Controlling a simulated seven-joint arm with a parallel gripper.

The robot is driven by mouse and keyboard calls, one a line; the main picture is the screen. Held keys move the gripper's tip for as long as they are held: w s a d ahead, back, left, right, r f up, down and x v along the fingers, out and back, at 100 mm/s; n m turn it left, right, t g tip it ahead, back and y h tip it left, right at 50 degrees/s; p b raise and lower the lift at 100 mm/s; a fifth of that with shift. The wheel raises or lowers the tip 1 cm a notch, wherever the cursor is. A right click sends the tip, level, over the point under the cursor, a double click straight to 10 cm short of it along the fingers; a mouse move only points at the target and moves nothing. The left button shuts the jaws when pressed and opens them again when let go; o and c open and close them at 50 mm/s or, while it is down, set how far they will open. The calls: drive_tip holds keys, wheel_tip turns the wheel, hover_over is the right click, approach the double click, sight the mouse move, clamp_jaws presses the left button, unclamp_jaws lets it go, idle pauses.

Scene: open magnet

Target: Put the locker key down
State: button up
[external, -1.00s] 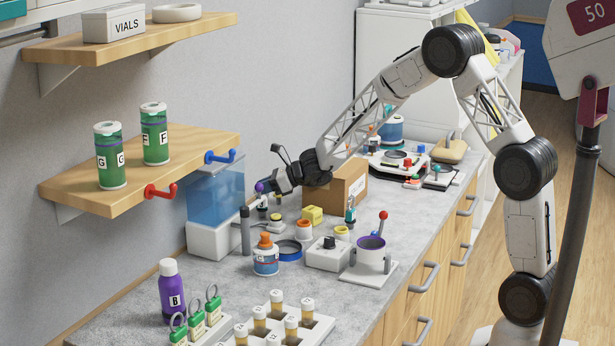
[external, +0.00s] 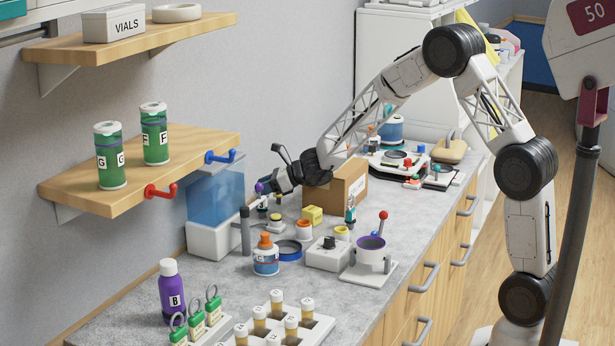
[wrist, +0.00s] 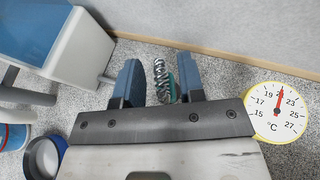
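My gripper (wrist: 161,82) points down over the counter in the wrist view. Its two blue fingers stand a short way apart, closed in on a silver coil with a teal part, which I take to be the locker key (wrist: 161,80). The teal part lies against the right finger; the contact on the left side is hard to make out. In the external view my gripper (external: 265,188) is low over the back of the counter, beside the blue tank. The key is too small to make out there.
A round thermometer dial (wrist: 275,112) is right of my gripper. The white-based blue tank (external: 215,200) is on its left. A cardboard box (external: 348,188), a yellow block (external: 312,214) and a blue ring (external: 289,250) stand nearby. Speckled counter shows around the fingers.

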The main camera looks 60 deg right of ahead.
drive_tip(key=v, duration=1.1)
drive_tip(key=shift+s+r, duration=0.15)
drive_tip(key=shift+s, duration=0.2)
drive_tip(key=shift+d, duration=0.1)
idle(0.4)
drive_tip(key=s+a+r+n+g+y, duration=0.1)
drive_tip(key=s+a+r+n+g, duration=0.25)
drive_tip(key=s+a+n, duration=0.55)
drive_tip(key=s+a+r+n+g+y, duration=0.1)
drive_tip(key=s+a+r+n+g, duration=0.3)
drive_tip(key=s+a+n, duration=0.6)
drive_tip(key=s+d+r+n+g+h, duration=0.1)
drive_tip(key=s+n+h, duration=0.6)
drive_tip(key=s, duration=2.2)
drive_tip(key=n+g, duration=0.1)
drive_tip(key=n, duration=0.4)
drive_tip(key=shift+s+d, duration=0.2)
drive_tip(key=shift+s, duration=0.1)
